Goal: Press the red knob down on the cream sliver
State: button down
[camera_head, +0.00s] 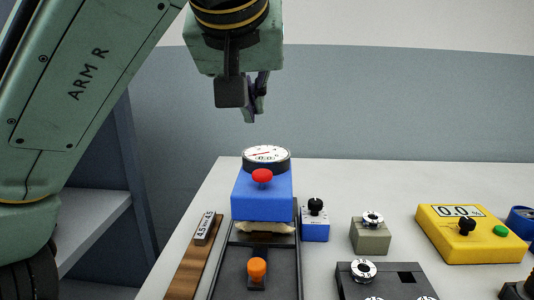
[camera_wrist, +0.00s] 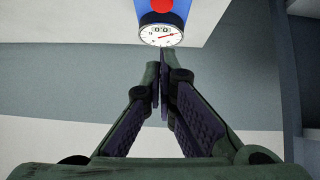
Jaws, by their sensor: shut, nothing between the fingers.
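The red knob (camera_head: 262,176) sits on the front of a blue block (camera_head: 262,202) that carries a round white dial gauge (camera_head: 266,157). The cream sliver (camera_head: 262,227) shows as a pale strip under the blue block, on a dark tray (camera_head: 229,266). My gripper (camera_head: 252,118) is shut and empty, in the air above and behind the gauge. In the wrist view the closed fingertips (camera_wrist: 161,60) point toward the gauge (camera_wrist: 160,35), with the red knob (camera_wrist: 159,5) cut off at the top edge. The fingers are apart from the knob.
An orange knob (camera_head: 257,268) stands on the tray's front. A wooden strip (camera_head: 190,266) lies to its left. A small blue box (camera_head: 315,225), a grey-green box (camera_head: 370,236), a dark panel (camera_head: 385,279) and a yellow box (camera_head: 468,235) stand to the right. The table behind is clear.

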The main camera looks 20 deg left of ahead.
send_over(264, 170)
jog(key=s, duration=0.2)
notch_tip(264, 170, down, 7)
jog(key=shift+d+p, duration=0.1)
jog(key=shift+p, duration=0.3)
notch_tip(264, 170, down, 2)
jog(key=shift+f, duration=0.25)
jog(key=shift+d+f, duration=0.15)
jog(key=shift+f, duration=0.55)
notch_tip(264, 170, down, 2)
jog(key=shift+b, duration=0.7)
jog(key=shift+r, duration=0.1)
